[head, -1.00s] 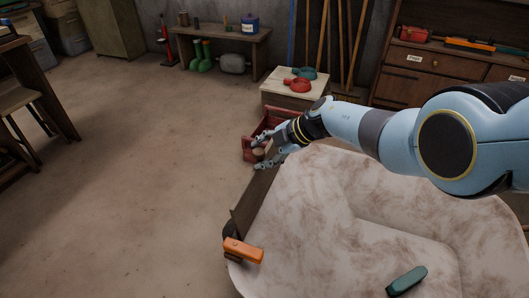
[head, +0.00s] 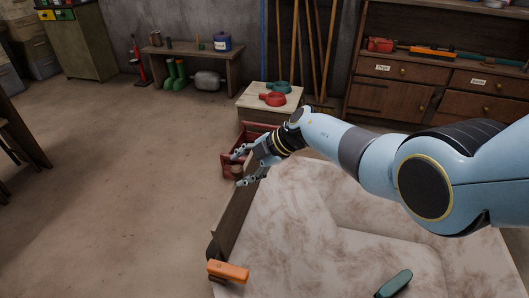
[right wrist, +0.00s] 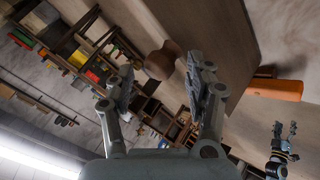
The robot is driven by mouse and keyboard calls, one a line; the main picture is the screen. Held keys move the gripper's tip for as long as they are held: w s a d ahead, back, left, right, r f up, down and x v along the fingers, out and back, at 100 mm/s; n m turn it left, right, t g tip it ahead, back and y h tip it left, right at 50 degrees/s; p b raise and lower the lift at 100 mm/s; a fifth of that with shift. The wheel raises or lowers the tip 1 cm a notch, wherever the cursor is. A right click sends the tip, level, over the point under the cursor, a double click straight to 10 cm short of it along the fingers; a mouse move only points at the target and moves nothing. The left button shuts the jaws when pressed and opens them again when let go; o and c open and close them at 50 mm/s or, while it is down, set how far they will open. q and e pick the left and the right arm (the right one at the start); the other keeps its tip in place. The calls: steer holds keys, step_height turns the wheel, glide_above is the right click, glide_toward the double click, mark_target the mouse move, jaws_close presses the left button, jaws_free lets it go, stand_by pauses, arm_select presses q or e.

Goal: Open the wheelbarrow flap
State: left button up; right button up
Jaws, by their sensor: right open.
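The pale, mottled wheelbarrow tub (head: 300,215) fills the lower right of the head view. Its flap, a dark brown board (head: 235,215), runs along the tub's left edge and appears upright. My right gripper (head: 238,170) is open at the far end of this board. In the right wrist view, a round brown knob (right wrist: 160,60) shows between the open fingertips of my right gripper (right wrist: 160,68), with a brown board (right wrist: 218,50) beside it. I cannot tell whether the fingers touch the knob. My left gripper (right wrist: 284,130) is small in that view, its jaws unclear.
An orange handle (head: 228,271) and a teal handle (head: 394,283) are at the near end of the tub. A red crate (head: 231,160) stands behind my right gripper, before a small table (head: 252,100). The floor to the left is clear.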

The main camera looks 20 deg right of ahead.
steer(key=v, duration=1)
steer(key=shift+s+r, duration=0.1)
steer(key=shift+s, duration=0.1)
